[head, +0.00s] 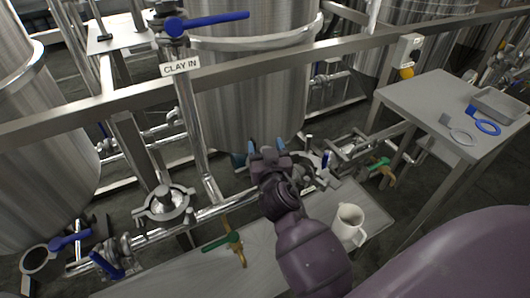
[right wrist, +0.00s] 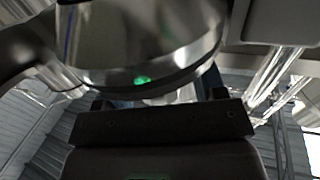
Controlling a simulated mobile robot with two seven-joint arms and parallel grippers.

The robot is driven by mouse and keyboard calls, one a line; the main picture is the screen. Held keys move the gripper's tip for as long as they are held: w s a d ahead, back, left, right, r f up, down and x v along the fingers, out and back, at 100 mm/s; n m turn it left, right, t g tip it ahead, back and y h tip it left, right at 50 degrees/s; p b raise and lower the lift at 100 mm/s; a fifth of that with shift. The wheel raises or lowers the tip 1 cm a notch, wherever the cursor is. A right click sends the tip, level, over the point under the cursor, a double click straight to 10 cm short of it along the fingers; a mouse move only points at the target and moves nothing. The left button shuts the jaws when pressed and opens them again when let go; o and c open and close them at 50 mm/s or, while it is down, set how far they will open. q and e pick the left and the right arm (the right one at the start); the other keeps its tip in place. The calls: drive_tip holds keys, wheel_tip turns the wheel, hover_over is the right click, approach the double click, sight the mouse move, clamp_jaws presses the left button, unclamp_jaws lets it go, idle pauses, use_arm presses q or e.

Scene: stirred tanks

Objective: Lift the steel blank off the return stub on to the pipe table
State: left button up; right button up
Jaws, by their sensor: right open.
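My right gripper (head: 266,148) is open in the head view, its two blue-tipped fingers apart, low in front of the middle steel tank (head: 250,95). Steel pipe fittings (head: 304,168) show just right of it, partly behind my wrist. I cannot pick out the steel blank or the return stub for sure; the gripper and arm hide part of that spot. In the right wrist view, a large shiny rounded steel surface (right wrist: 140,40) fills the top, close beyond the fingers; nothing is seen gripped. A grey table (head: 425,88), perhaps the pipe table, stands at right. My left gripper is out of view.
A steel tray (head: 500,104), blue ring (head: 484,124) and steel clamp (head: 457,131) lie on the grey table; its left part is bare. A rail (head: 120,103) crosses above. A capped, clamped fitting (head: 163,200) stands left.

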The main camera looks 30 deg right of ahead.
drive_tip(key=shift+w+d, duration=0.15)
drive_tip(key=shift+w, duration=0.2)
drive_tip(key=shift+s, duration=0.1)
drive_tip(key=shift+c, duration=0.6)
drive_tip(key=c, duration=1.1)
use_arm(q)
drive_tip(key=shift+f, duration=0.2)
use_arm(e)
drive_tip(key=shift+o, duration=0.2)
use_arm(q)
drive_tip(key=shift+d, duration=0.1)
use_arm(e)
drive_tip(key=shift+r, duration=0.1)
